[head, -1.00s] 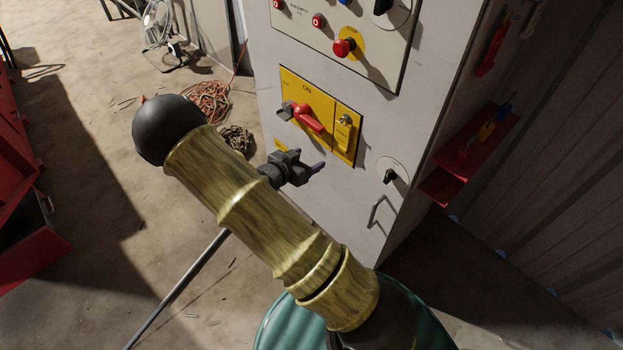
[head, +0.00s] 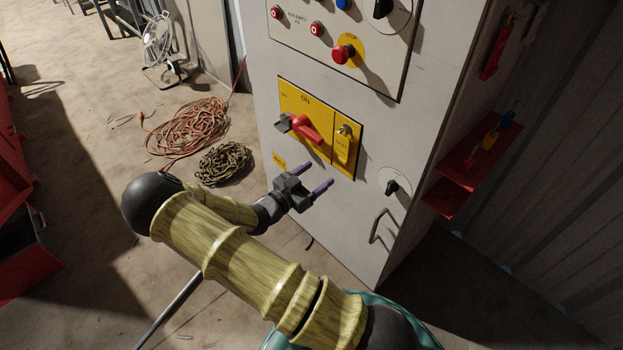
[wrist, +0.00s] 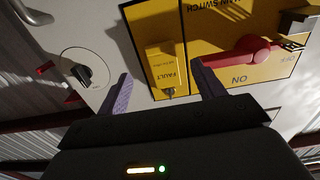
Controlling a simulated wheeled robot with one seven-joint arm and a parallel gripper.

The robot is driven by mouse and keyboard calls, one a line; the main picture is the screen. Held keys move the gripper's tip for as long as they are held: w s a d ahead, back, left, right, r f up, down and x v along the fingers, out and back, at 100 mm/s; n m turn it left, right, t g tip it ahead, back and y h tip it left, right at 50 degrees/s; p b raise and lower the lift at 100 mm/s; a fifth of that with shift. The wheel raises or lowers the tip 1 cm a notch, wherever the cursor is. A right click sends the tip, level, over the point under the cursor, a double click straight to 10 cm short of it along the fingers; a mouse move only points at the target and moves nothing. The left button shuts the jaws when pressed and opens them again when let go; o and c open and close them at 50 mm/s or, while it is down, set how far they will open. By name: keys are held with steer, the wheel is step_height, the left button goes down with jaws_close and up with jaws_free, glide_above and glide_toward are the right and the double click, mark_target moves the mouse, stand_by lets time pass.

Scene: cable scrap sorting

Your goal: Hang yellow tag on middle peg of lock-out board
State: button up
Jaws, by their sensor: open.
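The yellow tag (head: 343,147) hangs at the right side of the yellow switch panel on the grey cabinet, below a small metal fitting. In the wrist view the tag (wrist: 166,62) shows upside down, with the word FAULT on it. My gripper (head: 315,176) is open and empty, just below the switch panel in the head view, with its purple fingers pointing toward the cabinet. In the wrist view the tag appears between the two fingers, beyond the tips; nothing is held. I cannot make out a lock-out board or its middle peg in these frames.
A red rotary handle (head: 307,131) sticks out left of the tag. A black knob (head: 391,187) and a door handle (head: 378,225) lie right and below. A red shelf (head: 458,165) with tools is on the cabinet's side. Orange cable (head: 190,127) and chain (head: 222,163) lie on the floor.

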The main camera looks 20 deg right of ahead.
mark_target(340, 155)
steer(key=shift+b+x, duration=0.45)
steer(key=shift+x, duration=3.85)
steer(key=shift+w+f, duration=0.1)
steer(key=c, duration=0.7)
steer(key=shift+r+p, duration=0.4)
steer(key=shift+r, duration=0.2)
steer(key=shift+a, duration=0.1)
steer(key=shift+a+r, duration=0.1)
steer(key=shift+a, duration=0.4)
steer(key=shift+s+a, duration=0.25)
steer(key=shift+s, duration=0.1)
steer(key=shift+c, duration=0.3)
steer(key=shift+p+v, duration=0.35)
steer(key=shift+v, duration=1.8)
